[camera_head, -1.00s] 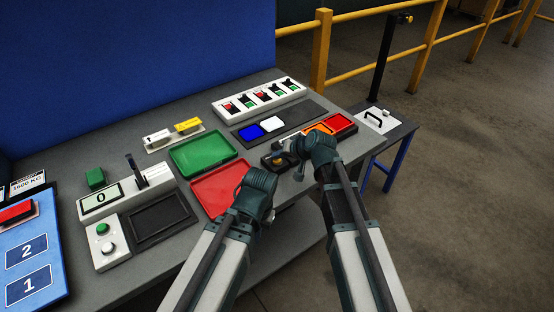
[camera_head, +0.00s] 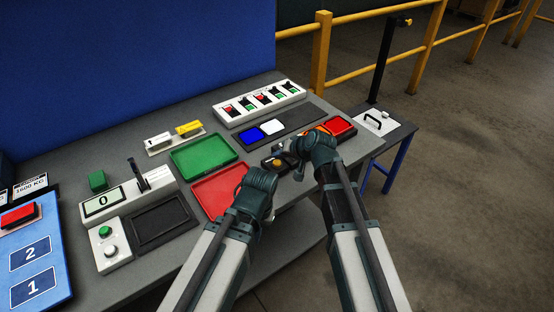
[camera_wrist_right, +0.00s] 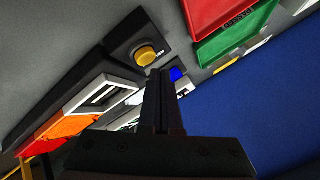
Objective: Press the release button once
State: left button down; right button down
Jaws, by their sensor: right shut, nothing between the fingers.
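A round yellow button (camera_wrist_right: 145,55) sits on a small black box (camera_wrist_right: 135,40) in the right wrist view. A small label beside it is too small to read. In the head view the box (camera_head: 270,163) stands near the bench's front edge, and the button (camera_head: 278,162) is small. My right gripper (camera_wrist_right: 160,73) is shut and empty, its tips close to the button in the picture; contact cannot be told. In the head view my right gripper (camera_head: 299,173) is just right of the box. My left gripper (camera_head: 262,205) is beside the red tray; its fingers are mostly hidden.
A red tray (camera_head: 215,192) and a green tray (camera_head: 202,153) lie left of the box. A white box with green and white buttons (camera_head: 108,244), a counter reading 0 (camera_head: 102,203) and a blue panel with a red button (camera_head: 18,215) are farther left. A switch strip (camera_head: 258,103) stands behind.

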aim_at(279, 166)
jog(key=shift+r, duration=0.1)
notch_tip(279, 166, up, 5)
jog(key=p, duration=0.5)
dwell(0.4)
dwell(0.5)
jog(key=s+f+n+g+h, duration=0.1)
jog(key=s, duration=0.3)
jog(key=s+f+n+g+h, duration=0.1)
jog(key=s+f, duration=0.1)
jog(key=s, duration=0.3)
jog(key=s+f+n+g+h, duration=0.1)
jog(key=s+f+g, duration=0.1)
jog(key=s, duration=0.3)
jog(key=shift+s+f, duration=0.2)
jog(key=shift+f, duration=0.05)
jog(key=s+d+f+n+g+h, duration=0.1)
jog(key=s+d+g+h, duration=0.2)
jog(key=s, duration=0.8)
jog(key=shift+s+d+h, duration=0.15)
jog(key=shift+d+h, duration=0.65)
jog(key=shift+d, duration=0.45)
jog(key=shift+f, duration=0.1)
